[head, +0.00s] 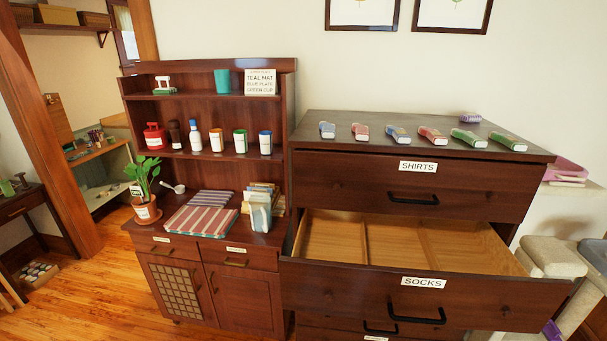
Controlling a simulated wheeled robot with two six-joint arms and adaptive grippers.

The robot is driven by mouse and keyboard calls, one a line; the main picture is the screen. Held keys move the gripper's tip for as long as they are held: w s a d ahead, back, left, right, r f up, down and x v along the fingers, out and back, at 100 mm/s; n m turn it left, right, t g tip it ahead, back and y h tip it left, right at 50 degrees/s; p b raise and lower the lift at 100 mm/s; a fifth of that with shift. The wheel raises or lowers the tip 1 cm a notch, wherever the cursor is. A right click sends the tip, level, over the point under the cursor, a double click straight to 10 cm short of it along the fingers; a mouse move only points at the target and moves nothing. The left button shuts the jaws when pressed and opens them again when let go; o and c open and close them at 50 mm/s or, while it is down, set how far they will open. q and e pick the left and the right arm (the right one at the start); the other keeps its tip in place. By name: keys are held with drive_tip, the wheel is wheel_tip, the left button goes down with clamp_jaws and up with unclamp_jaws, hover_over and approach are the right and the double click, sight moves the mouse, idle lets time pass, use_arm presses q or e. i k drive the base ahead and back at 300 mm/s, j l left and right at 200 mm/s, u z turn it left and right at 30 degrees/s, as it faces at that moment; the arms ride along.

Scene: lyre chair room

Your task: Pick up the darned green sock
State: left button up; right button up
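Two rolled green socks lie at the right end of a row on top of the dark wood dresser (330,122). One is the inner green sock (468,138); the other is the green sock at the right corner (503,141). Both have a pale end facing the front. They are too small for me to tell which one is darned. The row also holds several blue-grey and red rolled socks, such as a red sock (433,135). The SOCKS drawer (405,292) below is pulled open, and its visible compartments look empty. Neither of my grippers is in view.
The open drawer juts out in front of the dresser. A hutch (290,100) with cups, jars and a potted plant (145,190) stands at left. A purple item (470,118) lies behind the socks. A beige padded stand (552,257) is close at right.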

sight(514, 144)
drive_tip(key=z, duration=1.4)
